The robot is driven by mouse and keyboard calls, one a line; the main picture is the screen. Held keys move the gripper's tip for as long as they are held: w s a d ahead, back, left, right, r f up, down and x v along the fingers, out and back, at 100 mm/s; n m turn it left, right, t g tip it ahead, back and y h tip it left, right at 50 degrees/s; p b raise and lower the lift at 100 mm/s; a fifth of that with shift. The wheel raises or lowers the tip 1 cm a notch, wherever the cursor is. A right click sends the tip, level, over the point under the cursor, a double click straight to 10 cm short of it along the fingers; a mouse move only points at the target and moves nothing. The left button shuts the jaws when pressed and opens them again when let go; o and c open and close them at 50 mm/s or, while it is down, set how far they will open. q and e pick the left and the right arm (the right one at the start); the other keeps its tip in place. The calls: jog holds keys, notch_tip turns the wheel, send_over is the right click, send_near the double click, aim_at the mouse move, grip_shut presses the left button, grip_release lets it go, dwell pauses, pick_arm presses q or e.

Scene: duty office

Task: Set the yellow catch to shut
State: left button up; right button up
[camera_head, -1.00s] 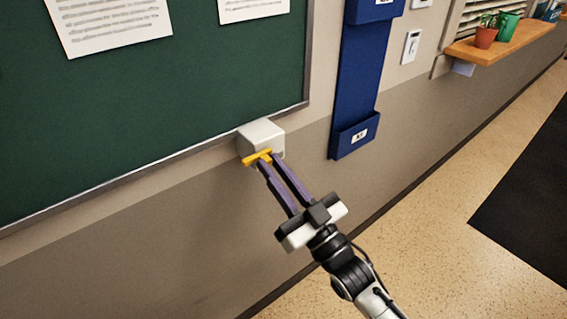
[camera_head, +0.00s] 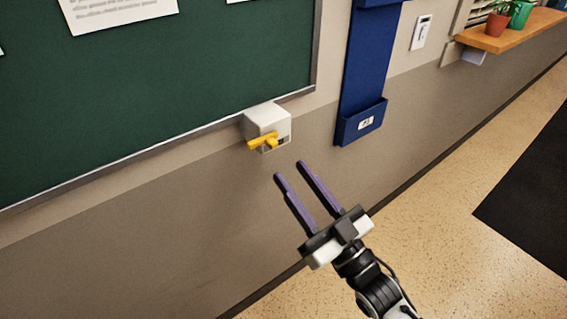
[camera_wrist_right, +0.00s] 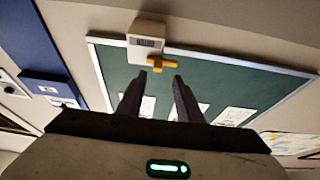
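The yellow catch (camera_head: 261,143) is a small bar on the front of a pale box (camera_head: 267,120) fixed to the wall at the green board's lower right corner. In the head view the bar points left, tilted slightly down. The catch also shows in the right wrist view (camera_wrist_right: 161,63), beyond the fingertips, on the box (camera_wrist_right: 146,40). My right gripper (camera_head: 288,169) is open and empty, below and right of the catch, with a clear gap to it. In the wrist view its purple fingers (camera_wrist_right: 161,75) stand apart with nothing between them. My left gripper is not in view.
The green board (camera_head: 150,85) has papers pinned on it. A blue wall pocket (camera_head: 362,122) hangs right of the box. Farther right, a wooden shelf (camera_head: 512,33) holds plant pots.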

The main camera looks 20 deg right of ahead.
jog(key=v, duration=0.4)
jog(key=shift+s, duration=0.1)
dwell(0.3)
jog(key=s+f+m+g+h, duration=0.1)
jog(key=s+f+g+h, duration=0.15)
jog(key=f, duration=0.65)
jog(key=s+f+m+g+h, duration=0.15)
jog(key=f+g, duration=0.25)
jog(key=f, duration=0.6)
jog(key=s+f+g+h, duration=0.1)
jog(key=s+f+g, duration=0.5)
jog(key=s+f, duration=0.4)
jog(key=shift+s+f, duration=0.3)
jog(key=shift+f, duration=0.5)
jog(key=shift+n, duration=0.25)
